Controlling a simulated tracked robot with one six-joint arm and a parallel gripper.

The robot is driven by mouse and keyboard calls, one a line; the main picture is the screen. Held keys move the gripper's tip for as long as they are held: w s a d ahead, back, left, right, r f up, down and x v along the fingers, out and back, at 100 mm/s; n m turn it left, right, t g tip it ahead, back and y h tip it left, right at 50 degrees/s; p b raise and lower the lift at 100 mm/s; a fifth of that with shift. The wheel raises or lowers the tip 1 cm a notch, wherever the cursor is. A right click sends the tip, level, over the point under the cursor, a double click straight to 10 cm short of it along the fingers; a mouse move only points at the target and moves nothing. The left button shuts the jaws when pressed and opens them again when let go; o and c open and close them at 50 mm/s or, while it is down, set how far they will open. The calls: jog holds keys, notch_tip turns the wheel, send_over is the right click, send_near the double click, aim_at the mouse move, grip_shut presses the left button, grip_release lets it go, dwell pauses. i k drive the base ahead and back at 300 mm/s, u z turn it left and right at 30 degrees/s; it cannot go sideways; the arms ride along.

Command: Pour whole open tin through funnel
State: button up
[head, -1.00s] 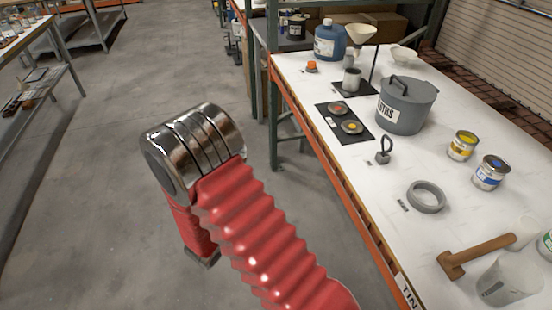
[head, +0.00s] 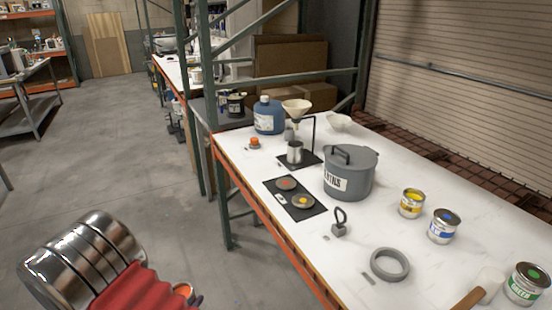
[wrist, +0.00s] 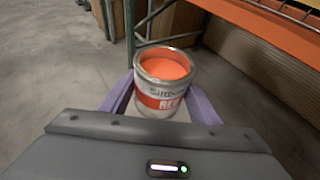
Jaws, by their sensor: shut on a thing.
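My gripper (wrist: 162,98) is shut on an open tin (wrist: 160,103) with a white and red label and orange-red paint inside. The tin is upright or nearly so, with purple fingers on both sides. In the head view only a bit of the tin (head: 186,291) shows behind my red arm, over the floor left of the bench. The cream funnel (head: 296,106) sits in a dark stand at the back of the bench, well apart from the tin. A grey metal cup (head: 295,152) stands below the funnel.
On the white bench (head: 440,180) stand a lidded grey pot (head: 350,175), a black mat (head: 294,200) with two discs, a blue jug (head: 268,116), a grey ring (head: 390,264), and yellow (head: 411,204), blue (head: 443,227) and green (head: 526,285) tins. A green rack post (head: 197,90) rises beside the bench.

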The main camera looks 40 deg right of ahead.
aim_at(296, 117)
jog(key=u, duration=0.3)
jog(key=i, duration=1.4)
jog(key=z, duration=0.55)
jog(key=i, duration=0.65)
jog(key=z, duration=0.5)
jog(key=k, duration=0.2)
jog(key=z, duration=0.05)
